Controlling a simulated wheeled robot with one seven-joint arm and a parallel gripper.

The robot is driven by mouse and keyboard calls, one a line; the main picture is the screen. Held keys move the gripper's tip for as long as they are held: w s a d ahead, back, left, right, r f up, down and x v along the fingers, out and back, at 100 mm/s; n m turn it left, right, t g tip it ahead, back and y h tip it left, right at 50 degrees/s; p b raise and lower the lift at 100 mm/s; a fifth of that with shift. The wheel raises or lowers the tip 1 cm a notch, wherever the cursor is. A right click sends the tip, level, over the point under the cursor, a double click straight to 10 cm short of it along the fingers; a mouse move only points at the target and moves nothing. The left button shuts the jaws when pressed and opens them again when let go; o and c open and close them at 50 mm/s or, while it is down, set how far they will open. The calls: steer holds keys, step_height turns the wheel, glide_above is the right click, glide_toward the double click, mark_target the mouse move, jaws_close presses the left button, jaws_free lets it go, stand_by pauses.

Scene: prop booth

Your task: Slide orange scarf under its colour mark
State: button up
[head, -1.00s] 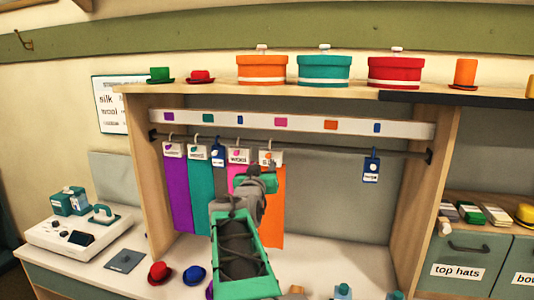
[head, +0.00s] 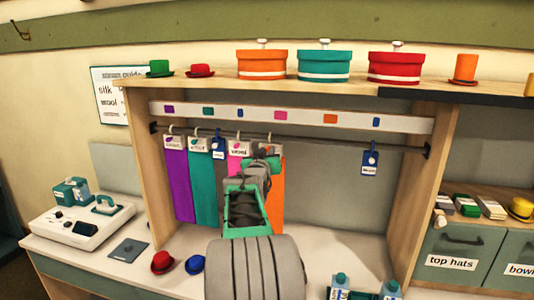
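The orange scarf (head: 276,200) hangs from the rail as the rightmost of a bunched row of scarves. The orange colour mark (head: 330,119) is on the white strip above the rail, to the right of the scarf. My gripper (head: 262,162) is at the top of the orange scarf, just below the rail. It and my arm hide the scarf's hanger label and part of the pink scarf. The fingers are too hidden to tell whether they are open or touch anything.
Purple (head: 178,190) and teal (head: 203,185) scarves hang to the left, beside a blue tag (head: 218,147). Another blue tag (head: 369,161) hangs far right on the rail (head: 330,150). The rail between the orange scarf and that tag is clear.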

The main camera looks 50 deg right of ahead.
jaws_close()
stand_by(1.0)
